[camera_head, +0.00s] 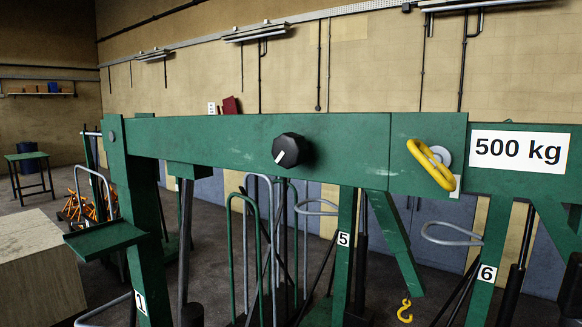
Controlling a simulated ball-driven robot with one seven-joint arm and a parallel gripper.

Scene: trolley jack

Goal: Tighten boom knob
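The boom knob (289,150) is a black faceted knob with a white pointer mark. It sits on the side face of the long green boom (200,142), near the middle of the picture. The white mark points down and to the left. A yellow loop handle (431,164) sits on the boom to the right of the knob, in front of a round grey metal piece. My gripper is not in view, and nothing touches the knob.
A "500 kg" label (517,149) marks the boom's right part. Green posts numbered 1, 5 and 6 stand below, with grey handles and a yellow hook (405,310). A pale block (38,270) is at lower left, a green table (28,157) farther back. Space before the knob looks clear.

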